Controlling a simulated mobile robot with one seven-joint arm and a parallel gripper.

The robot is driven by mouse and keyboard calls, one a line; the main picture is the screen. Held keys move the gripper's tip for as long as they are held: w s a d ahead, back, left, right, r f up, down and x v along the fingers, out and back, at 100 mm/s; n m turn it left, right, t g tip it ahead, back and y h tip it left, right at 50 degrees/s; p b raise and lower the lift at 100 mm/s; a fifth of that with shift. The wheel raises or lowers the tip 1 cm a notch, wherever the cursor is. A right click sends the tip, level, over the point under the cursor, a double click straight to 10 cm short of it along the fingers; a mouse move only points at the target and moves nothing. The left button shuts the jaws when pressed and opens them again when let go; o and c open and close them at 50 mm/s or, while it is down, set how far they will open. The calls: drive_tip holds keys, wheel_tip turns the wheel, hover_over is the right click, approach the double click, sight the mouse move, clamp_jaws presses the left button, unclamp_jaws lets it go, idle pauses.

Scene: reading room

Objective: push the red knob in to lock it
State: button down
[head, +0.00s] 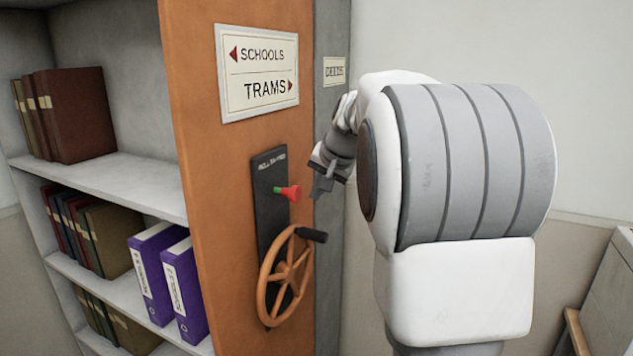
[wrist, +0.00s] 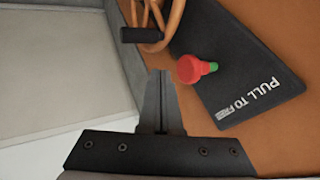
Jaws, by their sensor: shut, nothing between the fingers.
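The red knob (head: 293,193) sticks out from a dark plate (head: 265,180) on the orange end panel of a shelf unit. A green band shows on its stem, between the red head and the plate. In the wrist view the red knob (wrist: 188,69) is just right of my fingertips, with the green part behind it. My gripper (head: 316,194) is shut and empty. It is to the right of the knob in the head view, apart from it. The closed fingers (wrist: 160,75) also show in the wrist view.
An orange spoked handwheel (head: 266,283) with a black handle (head: 312,235) is just below the knob. A sign (head: 257,72) is above the plate. Shelves with books and purple binders (head: 152,262) stand at the left.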

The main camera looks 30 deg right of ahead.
sight(296, 188)
drive_tip(key=shift+w+a, duration=0.8)
drive_tip(key=shift+w, duration=0.1)
drive_tip(key=shift+w+a+r+p, duration=0.15)
drive_tip(key=shift+w+a+p, duration=0.7)
drive_tip(key=shift+w, duration=0.3)
drive_tip(key=shift+s, duration=0.1)
